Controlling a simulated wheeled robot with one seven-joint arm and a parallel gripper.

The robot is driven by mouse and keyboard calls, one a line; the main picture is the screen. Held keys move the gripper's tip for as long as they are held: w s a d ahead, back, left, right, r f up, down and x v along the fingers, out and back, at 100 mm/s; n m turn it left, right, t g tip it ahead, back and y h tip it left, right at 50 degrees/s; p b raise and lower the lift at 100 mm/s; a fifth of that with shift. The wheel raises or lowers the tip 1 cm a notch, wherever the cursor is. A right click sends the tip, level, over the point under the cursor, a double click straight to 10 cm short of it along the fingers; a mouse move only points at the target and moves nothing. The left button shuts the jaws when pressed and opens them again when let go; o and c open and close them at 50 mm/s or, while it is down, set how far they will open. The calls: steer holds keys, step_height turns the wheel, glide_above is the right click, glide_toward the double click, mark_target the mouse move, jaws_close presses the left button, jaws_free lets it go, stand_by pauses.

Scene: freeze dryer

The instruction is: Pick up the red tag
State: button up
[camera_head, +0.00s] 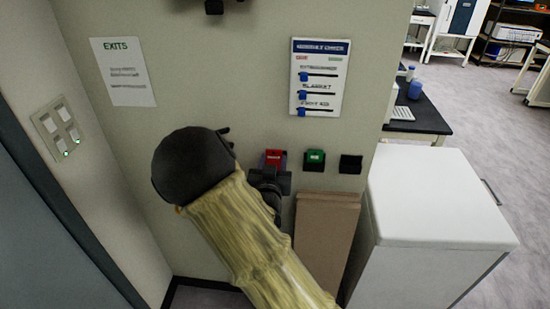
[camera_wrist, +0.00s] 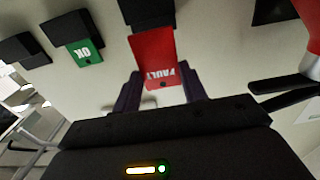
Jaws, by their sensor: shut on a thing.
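The red tag (camera_wrist: 157,58), marked FAULT, shows in the wrist view with its upper end at a black wall holder (camera_wrist: 147,12). My gripper (camera_wrist: 158,88) is shut on the tag's lower part, one finger at each side. In the head view the red tag (camera_head: 274,158) is at the wall, partly hidden by my gripper (camera_head: 272,172). I cannot tell whether the tag is still inside its holder or just in front of it.
A green OK tag (camera_head: 314,159) hangs in a holder to the right, beside an empty-looking black holder (camera_head: 350,164). Brown boards (camera_head: 326,232) lean below. A white cabinet (camera_head: 440,195) stands at right. A checklist board (camera_head: 319,77) hangs above.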

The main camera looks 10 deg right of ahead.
steer(key=b+v, duration=1.2)
steer(key=b, duration=0.3)
steer(key=shift+s, duration=0.25)
stand_by(0.3)
step_height(320, 180, up, 7)
steer(key=p, duration=0.6)
steer(key=shift+p, duration=0.4)
steer(key=shift+w+f, duration=0.1)
steer(key=shift+f, duration=0.1)
stand_by(0.4)
